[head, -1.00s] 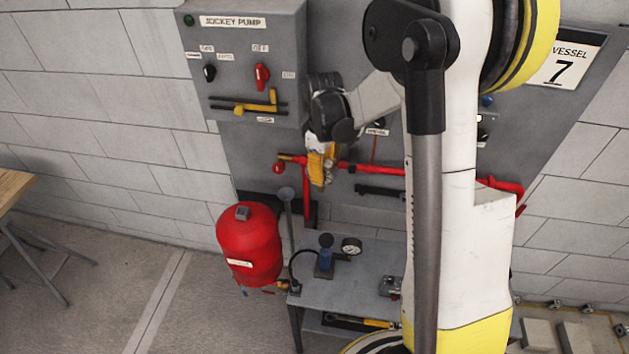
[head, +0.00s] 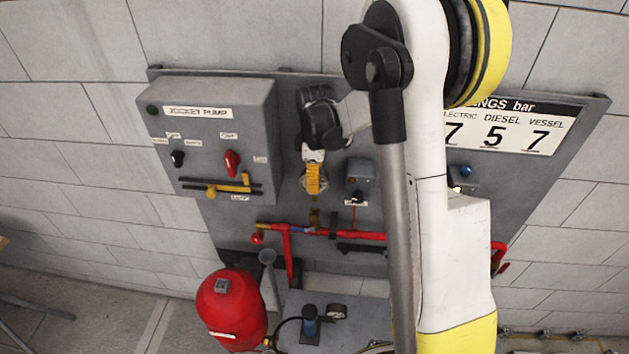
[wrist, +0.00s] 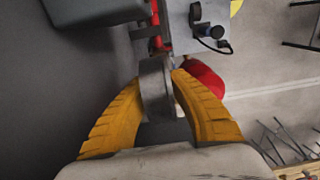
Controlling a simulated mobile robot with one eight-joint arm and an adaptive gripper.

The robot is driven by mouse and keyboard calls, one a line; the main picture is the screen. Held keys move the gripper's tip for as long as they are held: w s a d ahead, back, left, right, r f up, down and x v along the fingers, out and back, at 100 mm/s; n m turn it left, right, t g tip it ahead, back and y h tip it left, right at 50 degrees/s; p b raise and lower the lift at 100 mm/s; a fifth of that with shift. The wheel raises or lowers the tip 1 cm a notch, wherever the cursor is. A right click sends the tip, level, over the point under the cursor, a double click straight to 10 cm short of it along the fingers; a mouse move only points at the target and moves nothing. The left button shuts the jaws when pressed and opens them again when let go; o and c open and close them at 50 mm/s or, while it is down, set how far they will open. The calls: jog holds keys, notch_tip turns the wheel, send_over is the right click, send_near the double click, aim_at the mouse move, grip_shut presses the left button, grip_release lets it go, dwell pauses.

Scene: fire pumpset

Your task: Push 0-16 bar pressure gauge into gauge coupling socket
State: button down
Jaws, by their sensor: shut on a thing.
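My gripper (head: 313,183) is in front of the grey panel, above the red pipe, with its yellow fingers pointing down. In the wrist view my gripper (wrist: 156,82) is shut on a dark grey round body (wrist: 155,95), seen edge-on, which looks like the pressure gauge. Its dial and range cannot be read. In the head view a round rim of the gauge (head: 304,188) shows behind the fingers. A small brass-coloured upright fitting (head: 314,218), which may be the coupling socket, stands on the red pipe just below the fingers. I cannot tell whether the gauge touches it.
The jockey pump box (head: 212,140) is left of my gripper, and a small grey switch box (head: 358,182) is close on its right. The red pipe (head: 345,235) runs below. A red vessel (head: 232,310) and a bench (head: 300,345) with another gauge (head: 337,312) stand lower down.

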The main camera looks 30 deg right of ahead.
aim_at(315, 200)
jog(key=shift+f+b, duration=0.9)
jog(key=shift+f, duration=1.15)
jog(key=shift+f+b, duration=1.85)
jog(key=shift+b, duration=0.05)
jog(key=c, duration=1.2)
grip_release()
